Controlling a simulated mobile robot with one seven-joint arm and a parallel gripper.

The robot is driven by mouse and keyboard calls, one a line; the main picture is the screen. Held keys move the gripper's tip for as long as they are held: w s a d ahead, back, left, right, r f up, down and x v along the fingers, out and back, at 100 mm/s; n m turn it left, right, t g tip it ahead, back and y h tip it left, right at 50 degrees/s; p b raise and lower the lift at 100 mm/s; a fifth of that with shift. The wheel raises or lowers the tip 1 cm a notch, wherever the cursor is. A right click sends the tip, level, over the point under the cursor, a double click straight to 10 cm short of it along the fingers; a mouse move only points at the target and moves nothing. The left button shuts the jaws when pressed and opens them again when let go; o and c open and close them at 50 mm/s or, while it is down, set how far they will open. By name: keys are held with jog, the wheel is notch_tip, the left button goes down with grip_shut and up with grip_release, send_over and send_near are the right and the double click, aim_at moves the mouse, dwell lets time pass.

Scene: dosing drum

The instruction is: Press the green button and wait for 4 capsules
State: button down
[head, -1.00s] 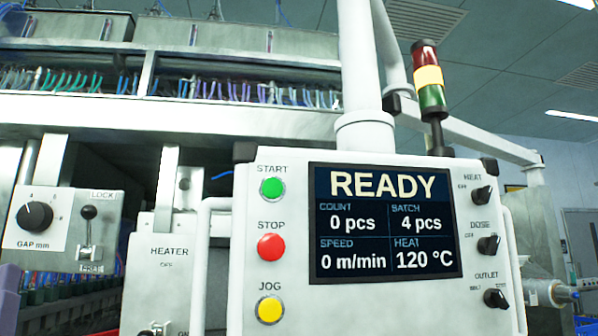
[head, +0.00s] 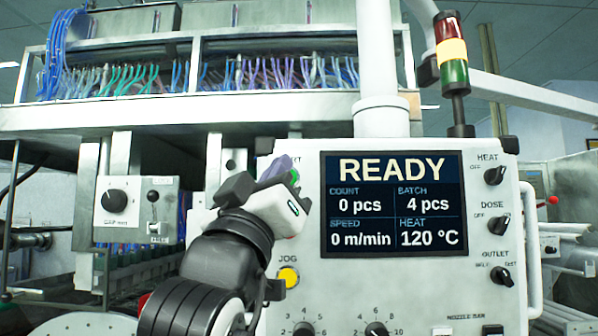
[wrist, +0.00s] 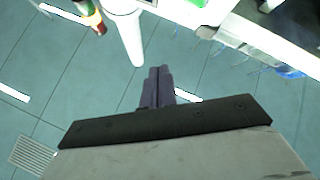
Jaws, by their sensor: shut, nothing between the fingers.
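The green START button (head: 296,176) shows only as a sliver at the left of the white control panel, mostly hidden behind my gripper. My gripper (head: 279,167) is in front of the panel's left side, its purple-grey fingers shut and empty beside the green button. I cannot tell whether they touch it. The fingers also show together in the wrist view (wrist: 157,87), against the ceiling. The display (head: 391,204) reads READY, count 0 pcs, batch 4 pcs, speed 0 m/min, heat 120 °C. No capsules are visible.
The yellow JOG button (head: 288,277) sits below my gripper; the red STOP button is hidden behind it. HEAT, DOSE and OUTLET knobs (head: 499,225) line the panel's right. A signal tower (head: 452,65) stands above, its yellow section brightest.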

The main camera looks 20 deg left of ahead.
jog(key=shift+w+a, duration=0.1)
jog(key=shift+w, duration=0.1)
jog(key=w+a+p, duration=0.1)
jog(key=w+a, duration=0.1)
jog(key=w, duration=0.6)
jog(key=shift+a+p, duration=0.15)
jog(key=shift+p, duration=0.15)
jog(key=shift+w, duration=0.2)
dwell(1.8)
jog(key=shift+w+a, duration=0.15)
jog(key=shift+w, duration=0.15)
jog(key=shift+w+a, duration=0.1)
jog(key=shift+w, duration=0.3)
dwell(0.7)
dwell(0.3)
jog(key=shift+s+d, duration=0.25)
jog(key=shift+s, duration=0.55)
